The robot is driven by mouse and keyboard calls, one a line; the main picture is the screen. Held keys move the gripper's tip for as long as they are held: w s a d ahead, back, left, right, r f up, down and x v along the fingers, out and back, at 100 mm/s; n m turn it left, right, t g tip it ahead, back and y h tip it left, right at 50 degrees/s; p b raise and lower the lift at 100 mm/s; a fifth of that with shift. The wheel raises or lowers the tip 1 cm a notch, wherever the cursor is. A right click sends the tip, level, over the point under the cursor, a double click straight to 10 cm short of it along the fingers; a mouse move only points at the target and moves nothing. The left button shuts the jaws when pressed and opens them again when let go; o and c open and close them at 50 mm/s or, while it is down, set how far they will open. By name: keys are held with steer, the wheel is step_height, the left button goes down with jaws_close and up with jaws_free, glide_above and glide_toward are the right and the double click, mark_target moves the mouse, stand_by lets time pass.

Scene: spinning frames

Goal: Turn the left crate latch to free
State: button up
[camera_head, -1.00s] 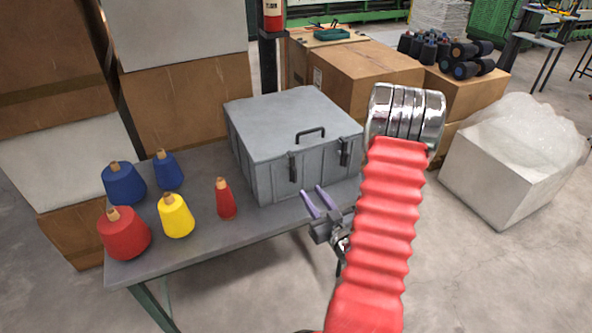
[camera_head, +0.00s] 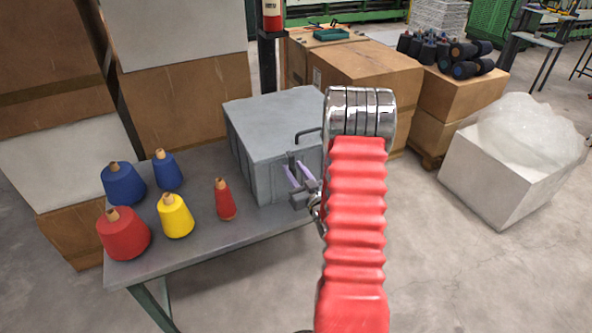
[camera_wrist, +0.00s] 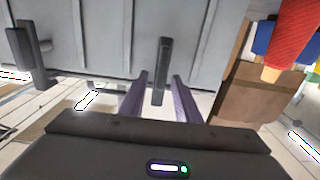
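The grey crate (camera_head: 262,140) stands closed on the table. Its left latch (camera_wrist: 162,72) is a dark upright bar, in the middle of the wrist view, where the scene appears upside down. In the head view the left latch (camera_head: 291,158) shows just behind my fingertips. My gripper (camera_head: 296,166) is open, with two purple fingers. In the wrist view my gripper (camera_wrist: 159,78) has one finger on each side of the latch's end, with gaps between. I cannot tell whether the fingers reach far enough to surround it. The right latch (camera_wrist: 32,55) is hidden behind my arm in the head view.
On the grey table (camera_head: 200,250), left of the crate, stand several thread cones, the nearest a red one (camera_head: 225,201); it also shows in the wrist view (camera_wrist: 290,40). Cardboard boxes (camera_head: 365,75) stand behind. A white box of foam (camera_head: 510,165) is at the right.

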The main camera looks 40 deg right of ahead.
steer(key=shift+w, duration=0.1)
steer(key=shift+c, duration=0.3)
jaws_close()
